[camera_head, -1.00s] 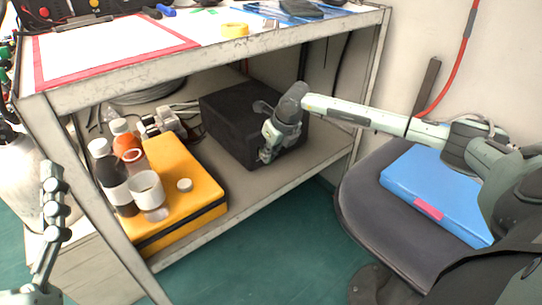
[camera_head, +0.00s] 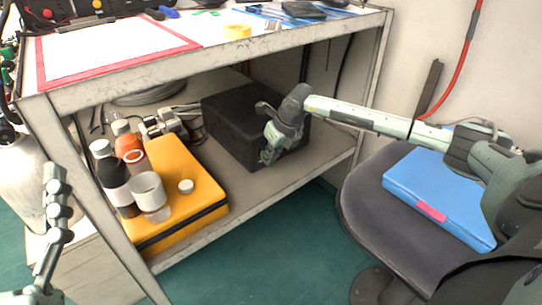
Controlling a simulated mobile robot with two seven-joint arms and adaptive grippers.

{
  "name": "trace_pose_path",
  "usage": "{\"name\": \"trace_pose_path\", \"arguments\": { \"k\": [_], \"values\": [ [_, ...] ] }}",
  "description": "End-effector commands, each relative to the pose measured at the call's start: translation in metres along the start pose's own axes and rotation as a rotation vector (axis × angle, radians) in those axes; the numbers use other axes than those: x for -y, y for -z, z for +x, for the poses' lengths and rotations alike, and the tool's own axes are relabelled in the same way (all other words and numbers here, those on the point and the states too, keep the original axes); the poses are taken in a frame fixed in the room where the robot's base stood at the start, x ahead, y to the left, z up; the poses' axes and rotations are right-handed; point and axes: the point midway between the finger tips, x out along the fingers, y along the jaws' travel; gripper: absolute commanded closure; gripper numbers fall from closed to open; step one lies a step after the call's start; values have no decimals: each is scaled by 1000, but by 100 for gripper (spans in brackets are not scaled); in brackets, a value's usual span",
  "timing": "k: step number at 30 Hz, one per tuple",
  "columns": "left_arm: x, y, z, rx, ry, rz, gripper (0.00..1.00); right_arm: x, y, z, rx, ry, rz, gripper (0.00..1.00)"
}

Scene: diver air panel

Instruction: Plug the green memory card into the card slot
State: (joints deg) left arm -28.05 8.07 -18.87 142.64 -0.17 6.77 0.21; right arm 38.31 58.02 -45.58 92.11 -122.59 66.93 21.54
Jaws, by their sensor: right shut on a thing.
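My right gripper (camera_head: 268,154) reaches in from the right and points down in front of the black box under the table. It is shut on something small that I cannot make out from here. I cannot identify the green memory card in its fingers. A small green item (camera_head: 206,12) lies at the back of the tabletop, too small to identify. I cannot pick out the card slot. My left gripper (camera_head: 54,195) shows in part at the lower left, away from the table items; its finger opening cannot be judged.
The table (camera_head: 210,56) has a lower shelf with the black box (camera_head: 238,122), a yellow case (camera_head: 185,215) and bottles (camera_head: 112,180). A yellow block-like item (camera_head: 237,31) lies near the table's front edge. A chair (camera_head: 365,200) holds a blue binder (camera_head: 440,190).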

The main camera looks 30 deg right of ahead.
Motion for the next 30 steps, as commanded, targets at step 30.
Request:
{"name": "trace_pose_path", "arguments": {
  "k": [30],
  "values": [
    [0, -2, -2, -1, 0, 1, 31, 0, -5, 2, 1, -1, -1, 100]
  ]
}}
